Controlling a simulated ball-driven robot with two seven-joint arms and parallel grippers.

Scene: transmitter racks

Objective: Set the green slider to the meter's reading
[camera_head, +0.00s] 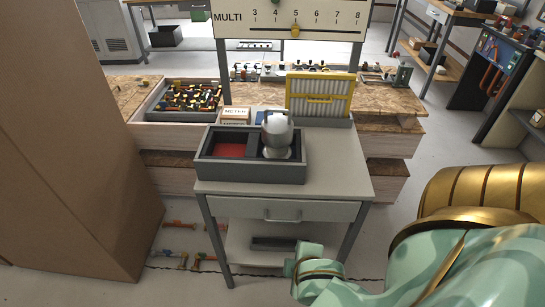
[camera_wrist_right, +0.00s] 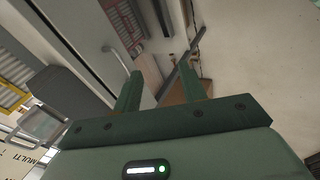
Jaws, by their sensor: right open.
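A white board (camera_head: 290,20) marked MULTI with a printed scale from 3 to 8 is cut off at the top of the head view. An orange-yellow slider (camera_head: 295,29) sits under the 5. A small box (camera_head: 236,114) with lettering like METER lies on the cart. Part of the board (camera_wrist_right: 35,157) also shows tilted in the right wrist view. My right gripper (camera_wrist_right: 160,88) is open and empty, with both fingers apart. My right arm is at the lower right of the head view, away from the board. My left gripper is not in view.
A grey cart (camera_head: 335,180) stands in front, carrying a divided tray (camera_head: 250,172) with a silver vessel (camera_head: 277,135). A yellow-framed filter (camera_head: 320,96) stands behind it. A large brown panel (camera_head: 70,140) blocks the left. Parts lie on the floor. Right floor is partly clear.

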